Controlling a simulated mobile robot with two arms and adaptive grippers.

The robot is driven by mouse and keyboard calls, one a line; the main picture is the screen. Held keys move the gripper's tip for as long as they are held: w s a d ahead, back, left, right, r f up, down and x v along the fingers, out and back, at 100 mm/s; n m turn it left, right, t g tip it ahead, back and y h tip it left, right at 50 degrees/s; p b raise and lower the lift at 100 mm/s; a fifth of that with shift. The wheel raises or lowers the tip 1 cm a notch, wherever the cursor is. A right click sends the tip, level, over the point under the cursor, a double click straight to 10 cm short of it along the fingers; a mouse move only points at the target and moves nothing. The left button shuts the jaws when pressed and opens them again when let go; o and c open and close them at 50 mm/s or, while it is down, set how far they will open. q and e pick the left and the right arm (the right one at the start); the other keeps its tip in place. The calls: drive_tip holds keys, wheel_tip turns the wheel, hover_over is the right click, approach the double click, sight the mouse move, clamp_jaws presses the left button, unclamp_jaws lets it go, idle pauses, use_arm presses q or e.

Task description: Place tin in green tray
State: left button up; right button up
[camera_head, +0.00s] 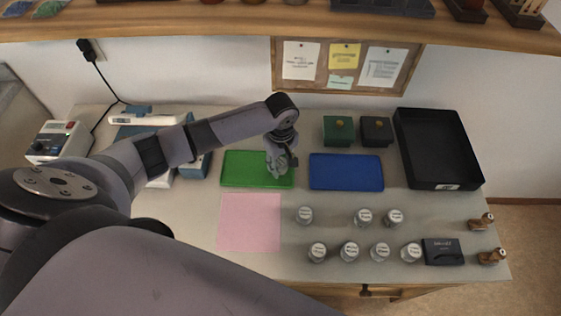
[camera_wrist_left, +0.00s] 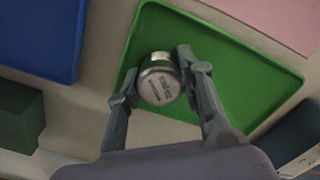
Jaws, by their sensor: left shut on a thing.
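The green tray (camera_head: 238,170) lies flat on the table, left of the blue tray. My left gripper (camera_head: 279,163) is over its right part. In the left wrist view the gripper (camera_wrist_left: 155,80) is shut on a small round tin (camera_wrist_left: 160,84) with a silvery side and a dark printed label. The tin shows against the green tray (camera_wrist_left: 225,75), near the tray's edge; I cannot tell whether it touches the tray. In the head view the gripper hides the tin. My right gripper is not in view.
The blue tray (camera_head: 346,172) lies just right. A pink sheet (camera_head: 249,222) lies in front, with several jar-like tins (camera_head: 349,250) to its right. Green (camera_head: 338,130) and black boxes (camera_head: 376,131) and a large black tray (camera_head: 437,150) stand behind. Equipment (camera_head: 150,120) stands left.

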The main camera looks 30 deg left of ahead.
sight(281, 162)
use_arm(q)
drive_tip(key=shift+f, duration=0.15)
drive_tip(key=o, duration=1.2)
drive_tip(key=shift+c, duration=0.2)
wheel_tip(281, 162, up, 12)
drive_tip(key=shift+r, duration=0.2)
